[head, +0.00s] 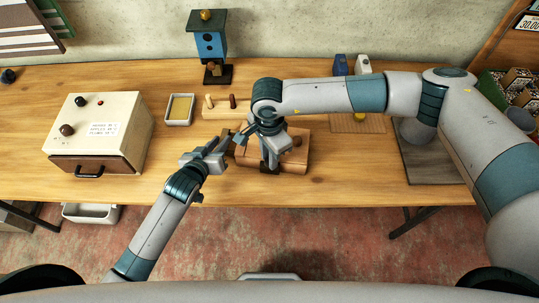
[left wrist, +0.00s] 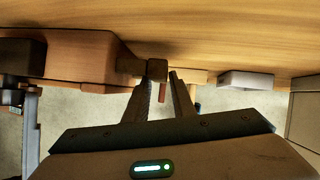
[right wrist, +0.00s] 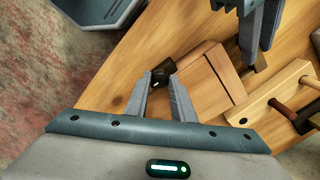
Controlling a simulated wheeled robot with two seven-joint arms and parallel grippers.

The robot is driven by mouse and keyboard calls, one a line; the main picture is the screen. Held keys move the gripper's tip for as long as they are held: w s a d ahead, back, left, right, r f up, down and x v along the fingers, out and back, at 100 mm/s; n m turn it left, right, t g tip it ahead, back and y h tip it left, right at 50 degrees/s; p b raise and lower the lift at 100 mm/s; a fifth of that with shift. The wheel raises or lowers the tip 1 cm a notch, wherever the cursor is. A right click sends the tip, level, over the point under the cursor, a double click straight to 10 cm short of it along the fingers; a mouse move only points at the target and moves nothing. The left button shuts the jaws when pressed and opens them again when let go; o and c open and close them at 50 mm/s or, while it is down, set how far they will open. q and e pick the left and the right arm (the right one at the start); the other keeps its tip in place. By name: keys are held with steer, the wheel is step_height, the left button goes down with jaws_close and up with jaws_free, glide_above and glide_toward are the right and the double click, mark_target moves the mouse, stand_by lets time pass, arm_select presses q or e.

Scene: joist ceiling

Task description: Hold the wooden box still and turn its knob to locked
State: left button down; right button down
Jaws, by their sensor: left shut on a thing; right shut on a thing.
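The wooden box (head: 299,143) sits on the table in the middle of the head view, partly covered by my right arm. It also shows in the left wrist view (left wrist: 80,55) and the right wrist view (right wrist: 201,85). My left gripper (head: 230,142) is shut on a small wooden handle (left wrist: 157,69) that sticks out from the box's side. My right gripper (head: 270,167) is at the box's front, shut on the dark knob (right wrist: 163,73), which carries a small white mark. The knob is hidden in the head view, and I cannot read its setting.
A cream cabinet (head: 112,115) with a drawer stands at left. A yellow-lined tray (head: 179,110), a pegged board (head: 222,113) and a blue birdhouse (head: 209,45) are behind the grippers. A grey mat (head: 438,171) lies at right. The table's front edge is close to the box.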

stand_by(0.5)
steer(key=c, duration=1.5)
jaws_free()
step_height(320, 180, up, 12)
arm_select(q)
steer(key=c, duration=1.4)
jaws_free()
steer(key=shift+s, duration=0.15)
steer(key=v, duration=1.1)
steer(key=shift+s+a+r, duration=0.2)
steer(key=shift+s+r, duration=0.05)
